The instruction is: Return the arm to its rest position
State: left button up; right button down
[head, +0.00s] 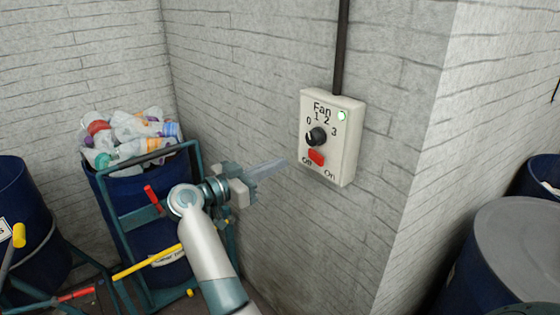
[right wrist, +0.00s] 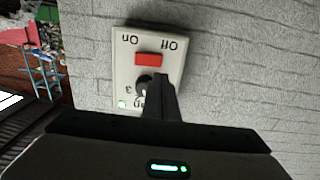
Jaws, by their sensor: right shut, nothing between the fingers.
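My right gripper (head: 284,163) reaches up from the bottom of the head view. Its thin fingers are shut and empty, pointing toward the fan control box (head: 346,152) on the brick wall. In the head view the fingertips appear just left of the box; contact cannot be told. The box has a black knob (head: 316,136), a red switch (head: 316,157) and a lit green light (head: 342,115). In the right wrist view the box appears upside down, with the red switch (right wrist: 148,59) clear and the finger (right wrist: 165,90) partly covering the knob. My left gripper is not in view.
A blue barrel (head: 140,200) full of plastic bottles (head: 125,135) stands in a green frame at the left. Another blue barrel (head: 20,195) is at the far left. A lidded barrel (head: 515,245) is at the lower right. A dark conduit (head: 341,45) runs above the box.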

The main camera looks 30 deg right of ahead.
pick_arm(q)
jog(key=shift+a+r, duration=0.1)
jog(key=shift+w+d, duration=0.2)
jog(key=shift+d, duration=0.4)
